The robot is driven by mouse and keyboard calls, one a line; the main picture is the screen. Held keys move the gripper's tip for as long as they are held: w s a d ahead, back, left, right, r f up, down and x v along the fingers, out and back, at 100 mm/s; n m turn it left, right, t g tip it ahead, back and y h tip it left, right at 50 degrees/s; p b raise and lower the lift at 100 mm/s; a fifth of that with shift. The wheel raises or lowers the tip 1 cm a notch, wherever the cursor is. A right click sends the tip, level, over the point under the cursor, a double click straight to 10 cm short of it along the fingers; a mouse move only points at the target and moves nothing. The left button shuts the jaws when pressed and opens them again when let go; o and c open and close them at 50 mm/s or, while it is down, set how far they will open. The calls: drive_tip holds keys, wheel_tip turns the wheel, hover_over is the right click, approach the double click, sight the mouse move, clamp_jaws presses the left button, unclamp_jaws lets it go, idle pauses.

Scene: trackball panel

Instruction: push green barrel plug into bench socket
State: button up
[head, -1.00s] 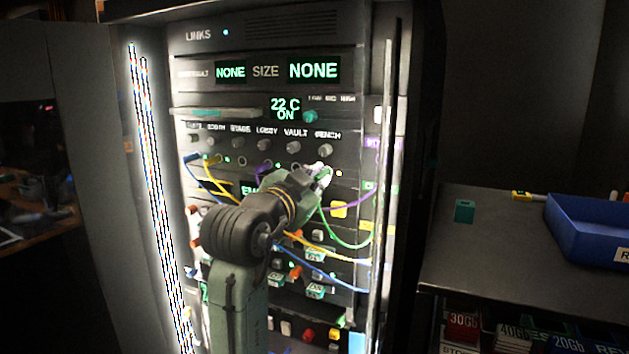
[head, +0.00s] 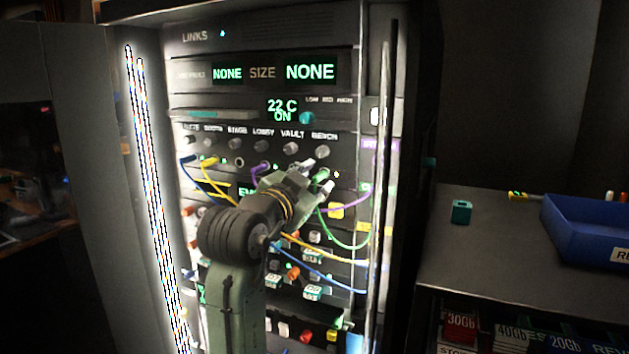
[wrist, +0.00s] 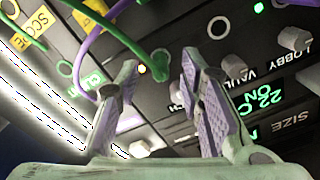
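The green barrel plug (wrist: 160,62) is at the panel in the socket row, at the position below the BENCH knob. Its green cable (wrist: 130,46) trails off to the upper left in the wrist view. The plug covers the bench socket, and I cannot tell how deep it sits. In the head view the plug (head: 321,174) shows between the fingertips of my gripper (head: 318,176).
An empty socket (wrist: 218,27) lies beside the plug, with a row of grey knobs (wrist: 233,67) close to the fingers. Purple (head: 345,200), yellow (head: 310,247) and blue cables (head: 315,272) hang around the arm. A blue tray (head: 580,235) stands on the bench at right.

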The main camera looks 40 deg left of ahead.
drive_tip(key=v, duration=1.1)
drive_tip(key=shift+s, duration=0.25)
